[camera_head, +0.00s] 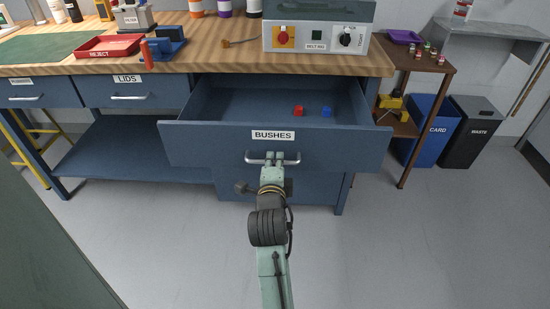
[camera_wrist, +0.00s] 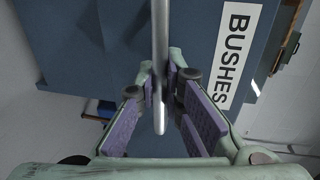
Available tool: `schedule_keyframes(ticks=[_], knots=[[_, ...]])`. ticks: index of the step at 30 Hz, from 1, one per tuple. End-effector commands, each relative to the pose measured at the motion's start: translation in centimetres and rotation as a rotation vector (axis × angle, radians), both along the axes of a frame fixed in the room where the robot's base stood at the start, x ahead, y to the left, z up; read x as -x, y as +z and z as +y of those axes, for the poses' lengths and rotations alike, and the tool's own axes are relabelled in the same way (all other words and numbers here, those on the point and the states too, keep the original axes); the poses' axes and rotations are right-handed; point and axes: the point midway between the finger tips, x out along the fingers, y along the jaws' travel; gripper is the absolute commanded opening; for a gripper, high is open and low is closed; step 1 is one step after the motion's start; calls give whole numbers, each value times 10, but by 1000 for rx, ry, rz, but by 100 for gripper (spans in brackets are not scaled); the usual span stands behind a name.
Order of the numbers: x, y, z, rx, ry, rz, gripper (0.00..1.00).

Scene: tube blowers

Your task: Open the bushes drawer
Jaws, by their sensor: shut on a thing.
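The blue bushes drawer (camera_head: 210,146) is pulled out from the workbench, with its inside showing from above. Its white label reading BUSHES (camera_head: 273,135) is on the front, above a metal bar handle (camera_head: 256,161). A red bush (camera_head: 298,110) and a blue bush (camera_head: 327,112) lie inside the drawer. My gripper (camera_head: 273,158) is at the handle, shut on its bar. In the wrist view the handle (camera_wrist: 160,60) runs between the purple-padded fingers (camera_wrist: 160,112), and the label (camera_wrist: 235,50) is to the right.
The closed lids drawer (camera_head: 127,93) is to the left. A red reject tray (camera_head: 110,46) and a grey machine (camera_head: 318,38) stand on the benchtop. Blue (camera_head: 428,125) and black (camera_head: 470,130) bins stand at the right. The floor (camera_head: 400,240) in front is clear.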

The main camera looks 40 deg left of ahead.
Motion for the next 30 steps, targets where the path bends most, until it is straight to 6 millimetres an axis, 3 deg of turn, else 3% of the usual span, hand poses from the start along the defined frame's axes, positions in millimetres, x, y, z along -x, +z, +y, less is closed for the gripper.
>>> schedule_keyframes(ticks=[14, 15, 24, 30], knots=[[2, 0, -1, 1, 0, 1, 0], [2, 0, -1, 1, 0, 1, 11], [2, 0, -1, 0, 0, 0, 30], [2, 0, -1, -1, 0, -1, 30]])
